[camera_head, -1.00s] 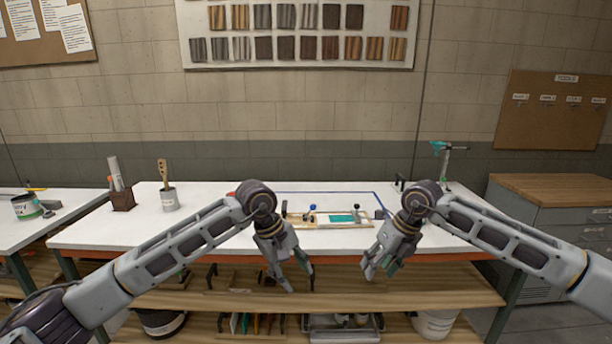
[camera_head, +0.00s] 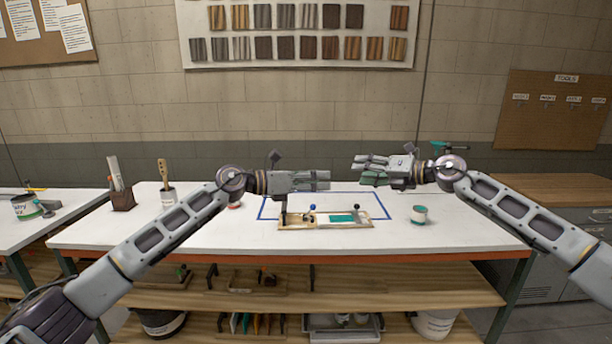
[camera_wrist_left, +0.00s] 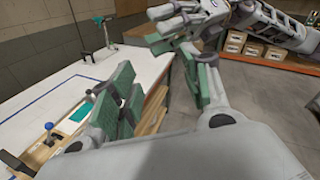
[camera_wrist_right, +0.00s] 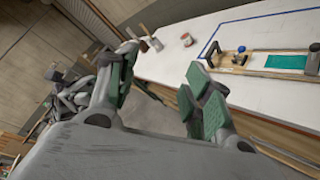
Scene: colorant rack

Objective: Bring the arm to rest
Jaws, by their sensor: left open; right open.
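My left gripper (camera_head: 326,181) is held level above the workbench and points right in the head view. It is open and empty; its spread fingers also show in the left wrist view (camera_wrist_left: 160,80). My right gripper (camera_head: 362,170) is level above the bench and points left toward the left one, with a small gap between them. It is open and empty, with its fingers apart in the right wrist view (camera_wrist_right: 162,80). Both grippers are clear of the bench top.
A teal-topped stand is behind my right arm.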

